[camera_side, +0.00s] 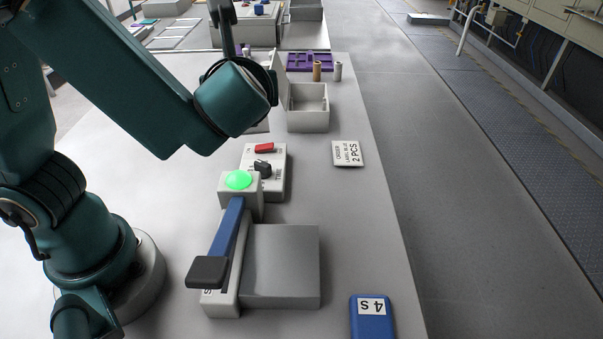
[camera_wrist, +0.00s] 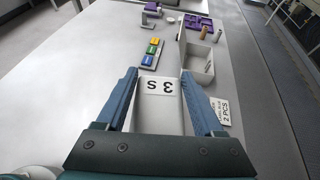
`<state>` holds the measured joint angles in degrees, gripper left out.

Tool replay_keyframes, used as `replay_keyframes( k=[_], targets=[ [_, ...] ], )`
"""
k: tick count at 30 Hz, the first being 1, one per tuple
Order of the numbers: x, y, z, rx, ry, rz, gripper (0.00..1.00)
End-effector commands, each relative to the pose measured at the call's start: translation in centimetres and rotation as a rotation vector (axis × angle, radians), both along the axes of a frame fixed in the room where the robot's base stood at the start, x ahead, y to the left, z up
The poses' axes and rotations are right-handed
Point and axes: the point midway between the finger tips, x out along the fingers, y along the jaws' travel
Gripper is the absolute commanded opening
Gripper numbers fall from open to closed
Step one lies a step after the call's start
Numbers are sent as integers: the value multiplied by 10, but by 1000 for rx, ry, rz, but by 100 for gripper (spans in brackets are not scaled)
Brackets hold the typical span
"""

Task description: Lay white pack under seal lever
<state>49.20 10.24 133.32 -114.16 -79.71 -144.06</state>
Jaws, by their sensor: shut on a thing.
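A white pack (camera_wrist: 160,117) with a "3 S" label lies between the two blue fingers of my gripper (camera_wrist: 159,73) in the wrist view, and the fingers are shut on it. In the side view my gripper and the pack are hidden behind my arm. The seal lever (camera_side: 227,228) is a blue bar with a black handle (camera_side: 208,272), and it appears raised above its pale base. A flat grey plate (camera_side: 282,266) beside the lever is bare. A green lamp (camera_side: 238,180) is lit at the lever's far end.
A blue pack (camera_side: 371,318) marked "4 S" lies at the front right. A box with a red switch (camera_side: 264,148) stands behind the lamp. An order card (camera_side: 347,154) lies to its right. An open grey bin (camera_side: 308,121) and a purple tray (camera_side: 311,57) are farther back.

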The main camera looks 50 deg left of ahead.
Motion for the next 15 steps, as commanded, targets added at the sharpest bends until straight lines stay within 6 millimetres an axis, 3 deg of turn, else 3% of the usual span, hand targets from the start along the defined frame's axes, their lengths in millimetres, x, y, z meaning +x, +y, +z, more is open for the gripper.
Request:
replay_keyframes(
  k=[4, 8, 15],
  targets=[
    [7, -8, 0, 0, 0, -18, 2],
    [27, -26, -8, 3, 3, -56, 2],
    [67, -53, -45, 5, 5, -110, 2]
  ],
)
